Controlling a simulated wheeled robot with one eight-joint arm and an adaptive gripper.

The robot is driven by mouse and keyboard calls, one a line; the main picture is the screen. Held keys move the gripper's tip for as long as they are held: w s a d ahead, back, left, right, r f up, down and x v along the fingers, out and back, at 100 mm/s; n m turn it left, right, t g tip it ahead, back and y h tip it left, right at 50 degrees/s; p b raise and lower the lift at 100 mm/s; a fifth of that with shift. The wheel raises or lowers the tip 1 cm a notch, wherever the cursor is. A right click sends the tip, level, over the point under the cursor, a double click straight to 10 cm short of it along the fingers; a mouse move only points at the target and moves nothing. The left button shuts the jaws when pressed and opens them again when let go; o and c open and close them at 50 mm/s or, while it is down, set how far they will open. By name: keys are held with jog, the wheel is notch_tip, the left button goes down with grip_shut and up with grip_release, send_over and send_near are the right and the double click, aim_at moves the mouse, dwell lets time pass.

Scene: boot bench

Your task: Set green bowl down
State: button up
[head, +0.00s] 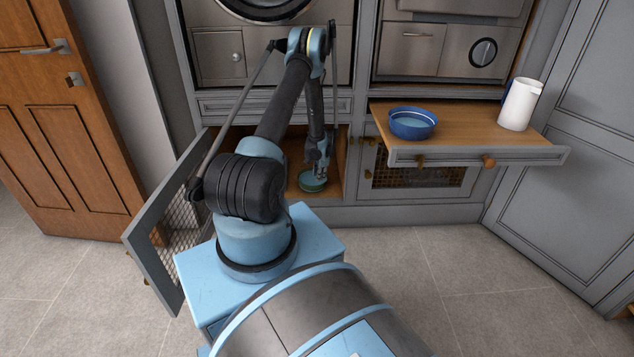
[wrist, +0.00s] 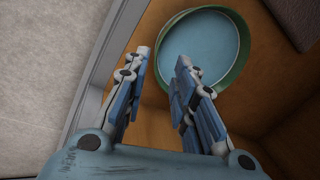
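The green bowl (wrist: 243,75) has a blue-grey inside and stands upright in the low open cabinet; it also shows in the head view (head: 312,184), partly hidden by my gripper. It appears to rest on the wooden cabinet floor (head: 297,194). My gripper (wrist: 162,57) points down at the bowl's near-left rim; it also shows in the head view (head: 319,172). Its two fingers are spread apart. One finger overlaps the bowl's inside and the other is outside the rim, with a gap between them. I see no finger clamped on the rim.
A pulled-out wooden shelf (head: 465,139) at the right bears a blue bowl (head: 412,124) and a white jug (head: 520,104). The mesh cabinet door (head: 150,247) stands open at the left. A closed mesh panel (head: 417,177) is right of the opening. The tiled floor is clear.

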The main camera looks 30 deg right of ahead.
jog(key=shift+v, duration=0.95)
jog(key=shift+s, duration=0.1)
